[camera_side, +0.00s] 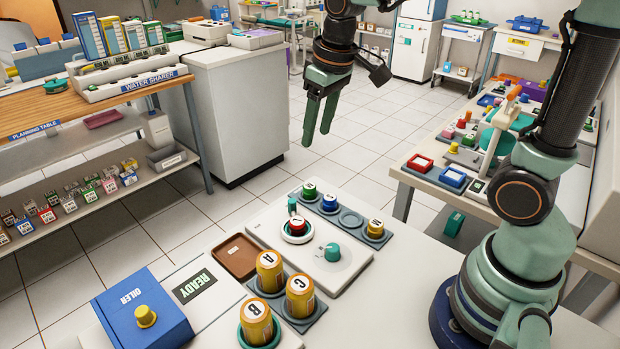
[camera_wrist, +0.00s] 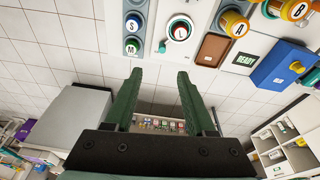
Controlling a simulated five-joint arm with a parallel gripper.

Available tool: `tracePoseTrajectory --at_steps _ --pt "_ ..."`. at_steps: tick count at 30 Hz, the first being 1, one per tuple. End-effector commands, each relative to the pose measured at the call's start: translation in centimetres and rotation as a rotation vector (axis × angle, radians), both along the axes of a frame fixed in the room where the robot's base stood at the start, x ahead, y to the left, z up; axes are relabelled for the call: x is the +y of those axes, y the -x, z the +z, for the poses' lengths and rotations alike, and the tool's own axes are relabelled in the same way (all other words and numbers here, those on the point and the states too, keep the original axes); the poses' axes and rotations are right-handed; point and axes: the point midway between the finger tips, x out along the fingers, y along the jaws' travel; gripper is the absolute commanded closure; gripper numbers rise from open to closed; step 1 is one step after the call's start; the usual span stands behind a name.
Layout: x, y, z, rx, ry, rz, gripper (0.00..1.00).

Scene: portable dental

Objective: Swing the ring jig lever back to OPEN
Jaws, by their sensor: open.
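The ring jig (camera_side: 296,231) is a white ring around a red-topped piece on the pale work panel (camera_side: 262,228). A small teal peg (camera_side: 292,206) stands at its far edge and looks like the lever handle; OPEN markings are too small to read. In the wrist view, the ring jig (camera_wrist: 180,30) is at top centre with the teal peg (camera_wrist: 162,46) at its lower left. My gripper (camera_side: 318,142) is open and empty, raised well above and beyond the panel. Its fingers (camera_wrist: 160,75) point towards the panel edge in the wrist view, apart from the peg.
A teal knob (camera_side: 332,252) sits on a round dial beside the jig. Capped pots stand in a grey rack (camera_side: 375,238) behind. Yellow lettered bottles (camera_side: 270,271), a brown tray (camera_side: 236,257) and a blue OILER box (camera_side: 142,312) lie nearer. Space around my gripper is clear.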

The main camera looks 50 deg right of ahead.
Motion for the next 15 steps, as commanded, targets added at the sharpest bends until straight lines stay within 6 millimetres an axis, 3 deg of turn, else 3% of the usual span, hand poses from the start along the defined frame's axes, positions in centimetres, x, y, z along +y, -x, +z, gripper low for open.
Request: tracePoseTrajectory --at_steps 6,15 --pt "0.6 -3.9 -3.7 0.127 0.009 0.044 0.45" --pt "1.0 -6.3 -7.2 0.215 0.014 0.077 0.45"
